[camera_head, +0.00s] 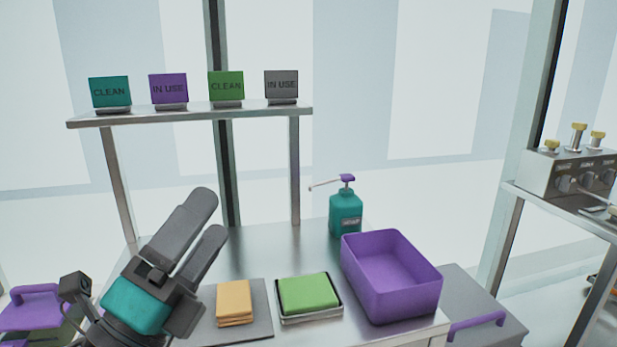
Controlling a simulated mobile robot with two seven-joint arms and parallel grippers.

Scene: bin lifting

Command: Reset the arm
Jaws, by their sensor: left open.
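My left gripper (207,225) is at the lower left of the head view, above the left part of the metal table (262,245). Its two dark grey fingers point up and to the right, apart from each other, with nothing between them. My left arm comes in from the bottom left, with a teal section below the fingers. My right gripper and right arm are not in view. The purple bin (392,276) stands upright and empty at the table's right side, well apart from the left gripper.
Yellow cloths (234,302) lie on a grey mat beside a green stack (308,293) in a tray. A teal pump bottle (345,212) stands behind the bin. A shelf (195,115) with several signs rises at the back. A purple-handled lid (36,308) is at far left.

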